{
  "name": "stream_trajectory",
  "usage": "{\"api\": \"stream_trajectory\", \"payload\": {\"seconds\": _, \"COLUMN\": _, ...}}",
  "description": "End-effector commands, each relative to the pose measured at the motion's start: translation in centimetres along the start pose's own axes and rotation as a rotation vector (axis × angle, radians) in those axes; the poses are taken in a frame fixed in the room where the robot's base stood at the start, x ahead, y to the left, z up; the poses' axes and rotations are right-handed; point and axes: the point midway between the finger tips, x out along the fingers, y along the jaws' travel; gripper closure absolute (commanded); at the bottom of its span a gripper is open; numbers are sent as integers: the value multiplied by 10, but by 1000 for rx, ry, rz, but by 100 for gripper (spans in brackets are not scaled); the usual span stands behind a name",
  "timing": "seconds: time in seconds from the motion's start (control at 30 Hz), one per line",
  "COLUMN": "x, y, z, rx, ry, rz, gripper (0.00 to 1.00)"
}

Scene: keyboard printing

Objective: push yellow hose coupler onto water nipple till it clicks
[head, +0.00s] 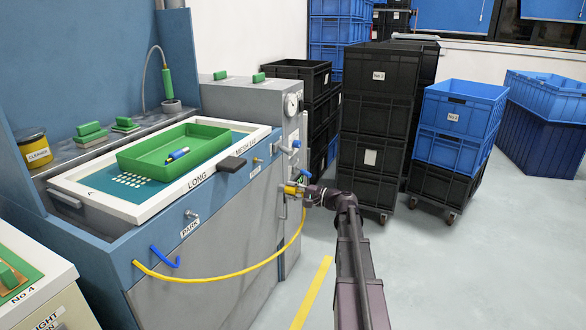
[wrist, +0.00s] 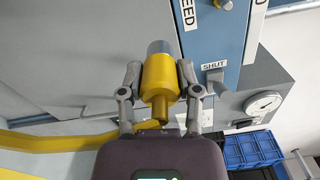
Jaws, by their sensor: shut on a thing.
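The yellow hose coupler (wrist: 158,72) is between the two fingers of my gripper (wrist: 160,80), which is shut on it. In the head view the coupler (head: 290,189) is at the right end of the grey-blue machine, with my gripper (head: 308,194) just right of it. A grey cylindrical end (wrist: 160,47) shows at the coupler's far side, close to the machine. I cannot tell whether this is the water nipple or part of the coupler, or whether the coupler is seated. The yellow hose (head: 237,273) hangs from the coupler in a curve to the machine's front left.
Blue-handled valves (head: 295,144) and a pressure gauge (head: 292,105) sit near the coupler; the gauge also shows in the wrist view (wrist: 263,103). A SHUT label (wrist: 214,65) is close by. Stacked black crates (head: 375,130) stand behind. The floor at right is clear.

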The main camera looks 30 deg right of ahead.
Motion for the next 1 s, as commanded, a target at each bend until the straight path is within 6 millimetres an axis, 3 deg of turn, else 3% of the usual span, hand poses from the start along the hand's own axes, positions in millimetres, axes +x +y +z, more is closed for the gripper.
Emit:
{"api": "stream_trajectory", "payload": {"seconds": 0.63, "x": -7, "y": -73, "z": 22, "rx": 6, "ry": 2, "rz": 0, "gripper": 100}}
{"api": "stream_trajectory", "payload": {"seconds": 1.0, "x": -8, "y": -86, "z": 26, "rx": 8, "ry": 3, "rz": 0, "gripper": 100}}
